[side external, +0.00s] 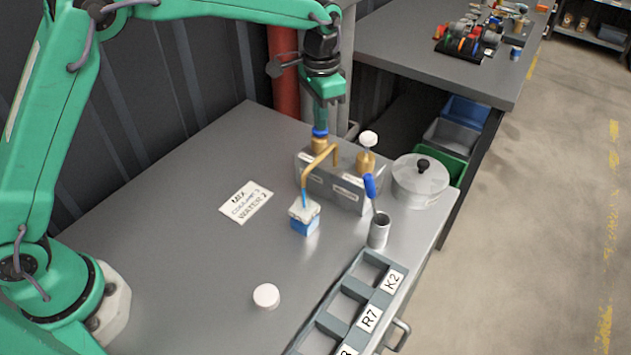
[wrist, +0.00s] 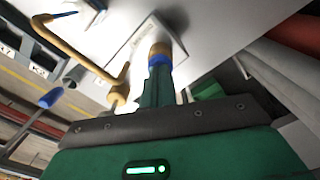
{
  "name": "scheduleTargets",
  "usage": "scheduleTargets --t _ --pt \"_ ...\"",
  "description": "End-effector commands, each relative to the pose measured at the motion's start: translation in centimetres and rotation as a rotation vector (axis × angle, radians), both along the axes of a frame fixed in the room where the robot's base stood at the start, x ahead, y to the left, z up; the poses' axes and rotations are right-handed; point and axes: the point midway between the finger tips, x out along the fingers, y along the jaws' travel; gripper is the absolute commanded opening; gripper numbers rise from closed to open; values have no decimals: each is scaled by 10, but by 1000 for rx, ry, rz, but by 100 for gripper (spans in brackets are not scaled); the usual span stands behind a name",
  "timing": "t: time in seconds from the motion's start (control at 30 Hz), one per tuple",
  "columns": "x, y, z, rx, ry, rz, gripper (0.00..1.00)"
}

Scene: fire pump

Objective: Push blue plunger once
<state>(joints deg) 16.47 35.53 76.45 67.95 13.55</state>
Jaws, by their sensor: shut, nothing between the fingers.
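The blue plunger (side external: 320,132) sits on a brass fitting at the left end of the grey pump block (side external: 332,190). My gripper (side external: 321,123) is shut and empty, pointing down right above the blue plunger. In the wrist view the fingers (wrist: 158,78) end at the blue ring of the plunger (wrist: 159,52); I cannot tell whether they touch. A second plunger with a white knob (side external: 368,139) stands at the block's right end. A bent brass spout (side external: 312,170) with a blue tip points down into a small blue and white container (side external: 304,215).
A metal cup (side external: 379,230) holding a blue-handled tool stands in front of the block. A lidded pot (side external: 420,180) is to the right. A labelled rack (side external: 350,305), a white cap (side external: 266,296) and a paper sign (side external: 246,202) lie on the table. The left table area is clear.

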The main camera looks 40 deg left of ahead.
Motion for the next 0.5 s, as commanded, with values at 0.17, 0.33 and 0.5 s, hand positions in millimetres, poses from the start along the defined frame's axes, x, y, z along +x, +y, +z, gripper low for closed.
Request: scheduleTargets --t 0.17,0.33,0.5 --pt "-1 0 2 1 4 0 0" --pt "-1 0 10 1 4 0 0" --pt "-1 0 19 2 5 0 0"
